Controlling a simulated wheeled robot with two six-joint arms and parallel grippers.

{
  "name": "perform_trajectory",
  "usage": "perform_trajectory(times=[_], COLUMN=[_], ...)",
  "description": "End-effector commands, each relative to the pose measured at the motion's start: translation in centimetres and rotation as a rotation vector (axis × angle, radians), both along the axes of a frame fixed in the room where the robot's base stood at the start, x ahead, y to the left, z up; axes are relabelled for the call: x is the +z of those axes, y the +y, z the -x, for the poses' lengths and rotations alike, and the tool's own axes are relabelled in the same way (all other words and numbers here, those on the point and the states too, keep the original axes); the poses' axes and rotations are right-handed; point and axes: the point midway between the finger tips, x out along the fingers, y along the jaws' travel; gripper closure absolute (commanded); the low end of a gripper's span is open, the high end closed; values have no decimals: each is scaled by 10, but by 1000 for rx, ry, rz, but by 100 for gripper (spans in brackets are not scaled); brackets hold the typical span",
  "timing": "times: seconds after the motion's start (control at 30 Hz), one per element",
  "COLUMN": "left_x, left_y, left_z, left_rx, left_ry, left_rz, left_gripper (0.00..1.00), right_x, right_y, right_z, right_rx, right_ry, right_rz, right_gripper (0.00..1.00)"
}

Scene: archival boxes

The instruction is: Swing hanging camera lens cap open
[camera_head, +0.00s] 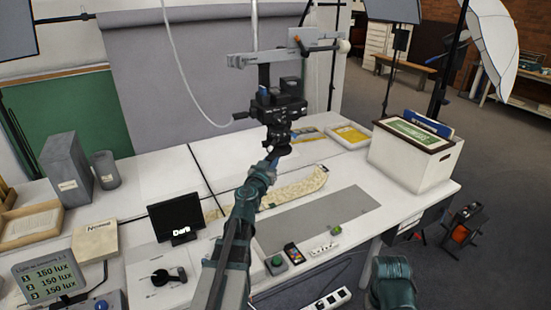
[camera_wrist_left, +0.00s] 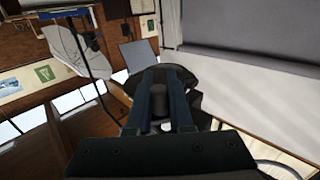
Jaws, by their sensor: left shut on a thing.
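The black camera (camera_head: 278,100) hangs lens-down from a grey stand arm over the table. My left gripper (camera_head: 277,148) reaches up to the dark parts under the camera, where the lens cap is hard to make out. In the left wrist view my left gripper (camera_wrist_left: 160,78) is shut on a dark part at its fingertips, with a broad black rounded shape, seemingly the lens cap (camera_wrist_left: 200,82), just beyond them. The lens itself is hidden. A teal part of my right arm shows at the lower right of the head view; its fingers are not in view.
A small monitor (camera_head: 174,218) reading "Dark" stands on the table (camera_head: 150,185). A grey mat (camera_head: 318,220) lies below the camera, with a long pale patterned object (camera_head: 295,188) behind it. A white box (camera_head: 414,158) with folders stands right. A white cable (camera_head: 178,65) hangs behind.

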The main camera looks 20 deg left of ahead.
Motion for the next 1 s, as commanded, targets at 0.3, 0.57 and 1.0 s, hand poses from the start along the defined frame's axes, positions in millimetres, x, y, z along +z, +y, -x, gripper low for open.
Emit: perform_trajectory(times=[0.3,0.57,1.0], left_x=[0,0,0], left_y=[19,31,44], left_z=[9,15,20], left_rx=[-274,-508,-766], left_ry=[0,0,-1], left_rz=[0,1,1], left_gripper=[100,100,100], right_x=[0,0,0], right_y=[0,0,0], right_z=[0,0,0], right_rx=[0,0,0], right_ry=[0,0,0], right_rz=[0,0,0], right_gripper=[50,50,50])
